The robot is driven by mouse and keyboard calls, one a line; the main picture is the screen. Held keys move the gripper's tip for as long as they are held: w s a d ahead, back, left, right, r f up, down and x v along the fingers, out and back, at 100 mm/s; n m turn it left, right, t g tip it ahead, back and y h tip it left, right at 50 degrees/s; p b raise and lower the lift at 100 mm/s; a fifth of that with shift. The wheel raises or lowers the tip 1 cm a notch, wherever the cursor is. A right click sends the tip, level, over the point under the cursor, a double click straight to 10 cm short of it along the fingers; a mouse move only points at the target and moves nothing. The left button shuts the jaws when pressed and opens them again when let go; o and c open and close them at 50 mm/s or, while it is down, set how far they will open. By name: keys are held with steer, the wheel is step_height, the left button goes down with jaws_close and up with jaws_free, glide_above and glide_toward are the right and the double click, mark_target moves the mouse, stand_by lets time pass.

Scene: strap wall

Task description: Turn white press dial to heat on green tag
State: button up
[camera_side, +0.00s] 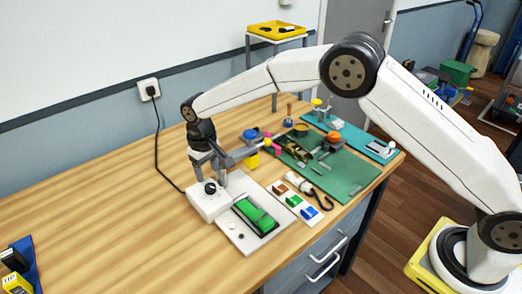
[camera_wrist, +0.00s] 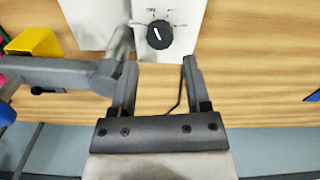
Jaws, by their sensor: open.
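The white press (camera_side: 206,205) stands on the wooden bench, with a black round dial (camera_side: 210,187) on its top. In the wrist view the dial (camera_wrist: 160,34) shows a white pointer mark tilted up and to the left; small print around it is unreadable. My gripper (camera_side: 208,170) is above the press, pointing down. In the wrist view my gripper (camera_wrist: 158,68) has its fingers apart with nothing between them, and the dial lies beyond the fingertips. A green tag (camera_side: 294,201) sits between a brown and a blue one on a white strip.
A grey bar (camera_wrist: 50,74) crosses close to my left finger in the wrist view. A black cord runs from a wall outlet (camera_side: 148,89) to the press. A green mat (camera_side: 340,178) with several parts lies to the right. The bench's left half is mostly clear.

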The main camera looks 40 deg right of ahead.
mark_target(210, 186)
steer(key=shift+f, duration=2.65)
jaws_close()
